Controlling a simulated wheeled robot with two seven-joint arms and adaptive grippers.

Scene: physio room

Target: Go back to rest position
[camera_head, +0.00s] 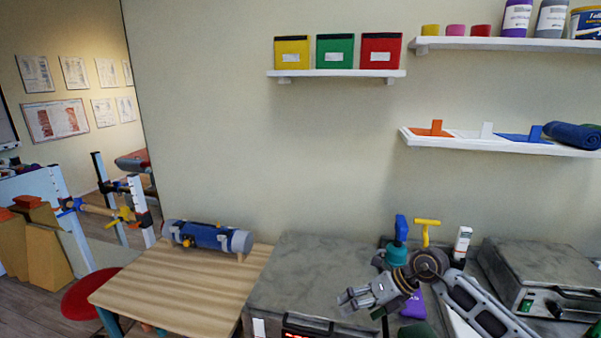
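My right arm comes in from the lower right, and its gripper (346,299) points left above the grey worktop. Nothing shows between its fingers, but their gap is too small to make out. My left gripper is not in view. Behind the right arm, a teal and blue object (398,240) and a yellow T-shaped handle (427,229) stand on the worktop. A white bottle (462,243) stands just right of them. A purple item (412,306) is partly hidden below the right wrist.
A grey case (545,275) lies right of the arm. A wooden table (180,288) with a blue roller device (207,236) stands left. Wall shelves (337,73) hold coloured boxes, above. A red stool (88,296) is at lower left. The worktop (295,270) is bare left of the gripper.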

